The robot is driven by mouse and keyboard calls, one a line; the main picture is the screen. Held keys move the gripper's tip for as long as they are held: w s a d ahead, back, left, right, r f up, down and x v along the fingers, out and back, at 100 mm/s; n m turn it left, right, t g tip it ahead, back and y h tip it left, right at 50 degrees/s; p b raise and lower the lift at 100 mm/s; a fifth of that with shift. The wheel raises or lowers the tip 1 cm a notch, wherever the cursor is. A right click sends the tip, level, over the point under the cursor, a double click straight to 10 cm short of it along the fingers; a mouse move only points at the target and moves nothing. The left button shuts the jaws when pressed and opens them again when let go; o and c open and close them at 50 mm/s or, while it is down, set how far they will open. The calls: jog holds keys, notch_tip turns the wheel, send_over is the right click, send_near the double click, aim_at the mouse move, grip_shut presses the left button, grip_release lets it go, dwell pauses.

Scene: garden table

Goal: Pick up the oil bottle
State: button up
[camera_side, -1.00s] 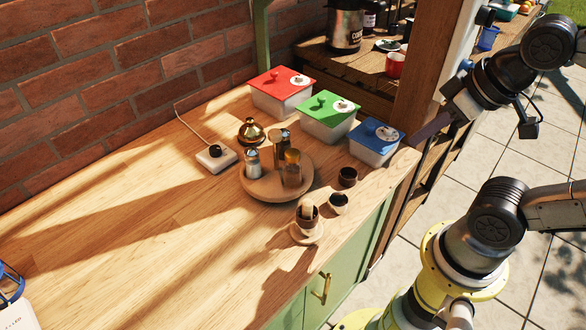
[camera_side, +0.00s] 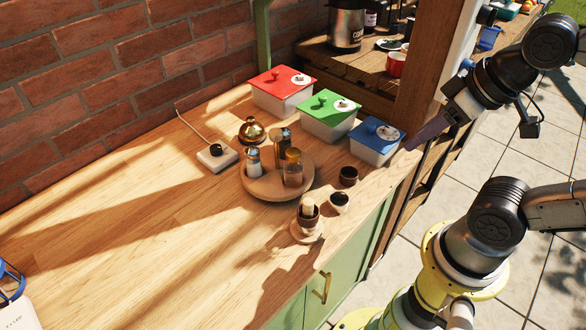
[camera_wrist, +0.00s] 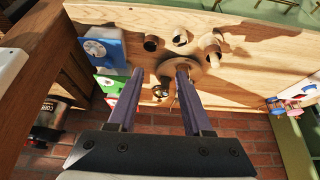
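A round wooden tray (camera_side: 262,189) on the counter holds several small containers. An amber bottle (camera_side: 292,170) with a brownish cap stands at its front right and looks like the oil bottle. A darker bottle stands behind it, and a silver-topped shaker (camera_side: 254,163) is on the left. My gripper (camera_side: 410,147) is at the right, beside the blue-lidded box and well away from the tray. In the wrist view my gripper (camera_wrist: 160,72) is open and empty. The tray (camera_wrist: 209,72) appears there beyond the right finger, which hides part of it and its contents.
Red (camera_side: 277,80), green (camera_side: 322,105) and blue (camera_side: 374,133) lidded boxes line the back right. Two dark cups (camera_side: 348,176) and an egg cup (camera_side: 308,218) stand right of and before the tray. A brass bell (camera_side: 252,131) is behind. The left counter is mostly clear.

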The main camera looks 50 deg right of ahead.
jog(key=o, duration=0.5)
jog(key=w+r+m+g, duration=0.1)
jog(key=w+r+m, duration=0.4)
jog(key=w+m, duration=0.1)
jog(key=m+g, duration=0.3)
jog(key=g, duration=0.1)
send_over(294, 150)
jog(key=d, duration=0.1)
notch_tip(294, 150, down, 6)
jog(key=shift+g, duration=0.3)
jog(key=f, duration=0.7)
jog(key=a+f, duration=0.1)
jog(key=f, duration=0.2)
jog(key=shift+f, duration=0.2)
jog(key=shift+s+a+f, duration=0.1)
jog(key=shift+a+f, duration=0.05)
jog(key=shift+f, duration=1.35)
jog(key=shift+a+f, duration=0.1)
jog(key=shift+f, duration=1.35)
